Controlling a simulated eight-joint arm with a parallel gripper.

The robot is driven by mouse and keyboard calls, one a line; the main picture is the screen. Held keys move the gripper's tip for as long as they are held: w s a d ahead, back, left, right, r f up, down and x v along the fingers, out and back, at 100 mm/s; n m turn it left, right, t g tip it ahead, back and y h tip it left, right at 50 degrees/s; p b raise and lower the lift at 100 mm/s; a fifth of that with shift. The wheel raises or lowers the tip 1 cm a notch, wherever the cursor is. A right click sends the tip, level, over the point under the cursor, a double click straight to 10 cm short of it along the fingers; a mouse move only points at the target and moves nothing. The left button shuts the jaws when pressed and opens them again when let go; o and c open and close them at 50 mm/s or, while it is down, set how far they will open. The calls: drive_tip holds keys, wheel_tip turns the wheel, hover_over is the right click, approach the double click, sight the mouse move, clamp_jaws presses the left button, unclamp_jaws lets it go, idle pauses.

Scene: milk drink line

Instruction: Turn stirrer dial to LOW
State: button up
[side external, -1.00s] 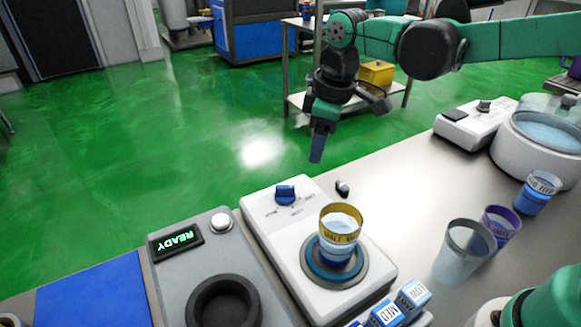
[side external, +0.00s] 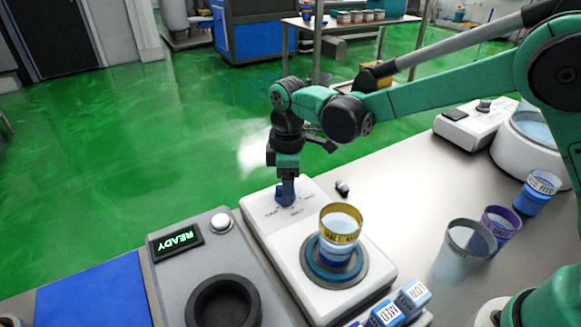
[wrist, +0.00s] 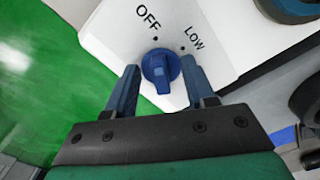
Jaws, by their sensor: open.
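The stirrer dial is a blue knob (wrist: 160,67) on the white stirrer base, seen in the wrist view between my gripper's blue fingers. Its pointer faces up in that view, toward the dot by OFF (wrist: 148,17); the LOW label (wrist: 194,38) is to the right. My gripper (wrist: 158,88) is open, with one finger on each side of the knob; the right finger is close to it, and contact is unclear. In the side view my gripper (side external: 285,190) points down over the dial and mostly hides it. The stirrer base (side external: 325,222) carries a yellow-rimmed cup (side external: 341,222) on its round plate.
A grey unit with a READY display (side external: 176,239) stands left of the stirrer. A small dark-and-white item (side external: 342,188) lies behind the cup. Clear cups (side external: 466,250) and label blocks (side external: 412,296) stand to the right and front.

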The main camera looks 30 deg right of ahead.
clamp_jaws()
drive_tip(key=shift+m, duration=0.3)
drive_tip(key=m, duration=0.5)
drive_tip(key=shift+s+a, duration=0.1)
drive_tip(key=m, duration=0.6)
drive_tip(key=shift+a, duration=0.15)
idle(0.4)
unclamp_jaws()
